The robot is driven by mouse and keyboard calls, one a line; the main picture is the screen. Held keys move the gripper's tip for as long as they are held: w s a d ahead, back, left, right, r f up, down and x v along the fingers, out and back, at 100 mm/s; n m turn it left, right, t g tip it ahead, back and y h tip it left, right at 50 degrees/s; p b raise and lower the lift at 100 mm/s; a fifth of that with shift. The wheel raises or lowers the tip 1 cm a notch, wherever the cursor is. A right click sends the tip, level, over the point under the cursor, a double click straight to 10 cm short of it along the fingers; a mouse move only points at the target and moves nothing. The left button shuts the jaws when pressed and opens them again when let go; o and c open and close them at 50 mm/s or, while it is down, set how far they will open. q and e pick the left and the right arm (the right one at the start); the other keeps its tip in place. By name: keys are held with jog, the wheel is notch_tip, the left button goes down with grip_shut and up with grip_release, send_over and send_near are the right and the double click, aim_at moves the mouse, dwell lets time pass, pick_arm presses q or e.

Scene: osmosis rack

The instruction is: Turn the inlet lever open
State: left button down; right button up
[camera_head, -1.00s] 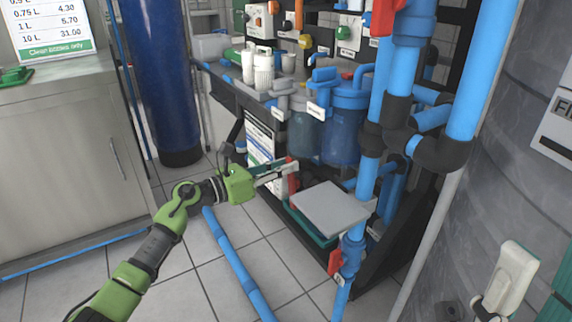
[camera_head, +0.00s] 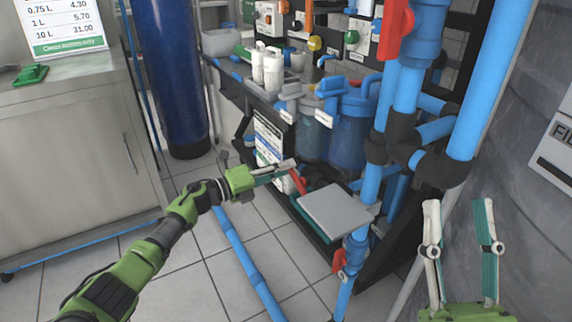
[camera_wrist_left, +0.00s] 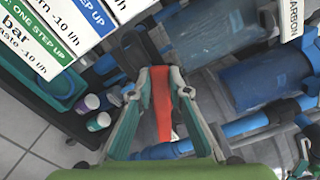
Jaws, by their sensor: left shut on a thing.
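A red lever (camera_head: 299,182) sits low on the rack, left of a grey flat panel (camera_head: 338,210). In the head view it is tilted, its top leaning left. My left gripper (camera_head: 290,168) is at its upper end. In the left wrist view the red lever (camera_wrist_left: 162,105) lies between the two fingers of my left gripper (camera_wrist_left: 160,72), which is shut on it. The fingers hide part of the lever in the head view. My right gripper (camera_head: 461,212) is open and empty at the lower right, away from the lever.
Other red levers are on the blue pipes, one high (camera_head: 396,30) and one low (camera_head: 340,262). Blue filter housings (camera_head: 352,130) stand behind the grey panel. A loose blue pipe (camera_head: 245,262) crosses the tiled floor. A cabinet (camera_head: 75,170) stands left.

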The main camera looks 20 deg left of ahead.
pick_arm(q)
jog(key=shift+w+a+f+n+p, duration=0.1)
jog(key=shift+f+n, duration=0.35)
jog(key=shift+n, duration=0.45)
jog(key=shift+w+a+f+n+p, duration=0.1)
jog(key=shift+f+n, duration=0.3)
jog(key=shift+n, duration=0.5)
jog(key=shift+w+a+f+n+p, duration=0.1)
jog(key=shift+f+n, duration=0.35)
jog(key=shift+n, duration=0.45)
pick_arm(e)
jog(key=shift+w+a+f+g, duration=0.1)
jog(key=shift+w+f+g, duration=0.4)
jog(key=shift+w+f, duration=0.25)
jog(key=shift+w+a+f+g, duration=0.1)
jog(key=shift+w+f+g, duration=0.4)
jog(key=shift+f, duration=0.3)
pick_arm(q)
jog(key=shift+s+f, duration=0.1)
jog(key=c, duration=1.9)
grip_release()
jog(key=v, duration=1.2)
jog(key=shift+d, duration=0.1)
